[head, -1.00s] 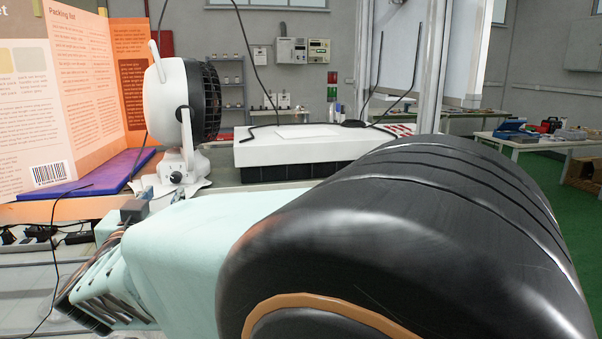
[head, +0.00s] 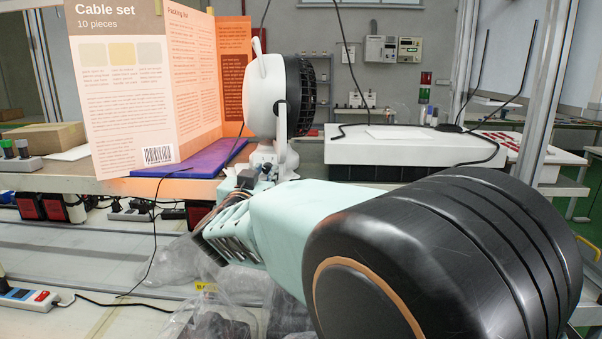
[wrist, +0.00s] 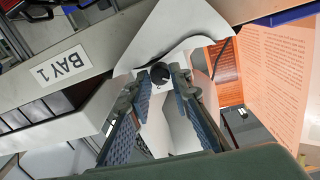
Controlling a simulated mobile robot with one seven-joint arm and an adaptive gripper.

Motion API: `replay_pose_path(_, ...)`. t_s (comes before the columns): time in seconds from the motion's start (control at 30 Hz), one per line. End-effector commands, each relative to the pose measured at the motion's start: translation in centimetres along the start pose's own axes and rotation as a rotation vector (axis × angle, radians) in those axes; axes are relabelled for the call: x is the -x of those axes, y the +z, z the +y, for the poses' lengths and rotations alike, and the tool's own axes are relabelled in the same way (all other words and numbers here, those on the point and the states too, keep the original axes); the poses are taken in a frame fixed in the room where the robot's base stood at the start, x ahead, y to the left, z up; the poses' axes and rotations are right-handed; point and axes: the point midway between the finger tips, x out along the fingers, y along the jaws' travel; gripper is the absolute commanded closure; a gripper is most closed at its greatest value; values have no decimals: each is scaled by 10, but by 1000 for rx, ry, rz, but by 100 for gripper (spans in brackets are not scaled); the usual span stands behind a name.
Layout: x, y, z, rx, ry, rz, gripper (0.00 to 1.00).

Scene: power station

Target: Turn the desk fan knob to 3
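The desk fan (head: 264,98) is white with a black grille and stands on the bench in the head view, facing right. Its round black knob (wrist: 160,73) shows in the wrist view on the white fan body. My gripper (wrist: 160,82) has its two fingers spread on either side of the knob. The fingers look open, with a small gap to the knob on each side; I cannot make out any contact. The knob's number marks are not readable.
A white case (head: 400,150) lies to the right. A "BAY 1" label (wrist: 65,64) marks the bench edge. A black cable (head: 154,235) hangs in front.

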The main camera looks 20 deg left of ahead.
Motion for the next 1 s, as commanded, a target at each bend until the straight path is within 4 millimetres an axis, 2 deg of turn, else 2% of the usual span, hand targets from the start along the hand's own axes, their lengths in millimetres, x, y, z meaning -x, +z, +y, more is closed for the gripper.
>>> replay_pose_path(0.03, 0, 0, 0, 0, 0, 0, 88)
replay_pose_path(0.13, 0, 0, 0, 0, 0, 0, 100)
replay_pose_path(0.17, 0, 0, 0, 0, 0, 0, 100)
replay_pose_path(0.53, 0, 1, 1, -62, 1, -3, 100)
replay_pose_path(1.0, 0, 1, 1, -376, 2, -18, 100)
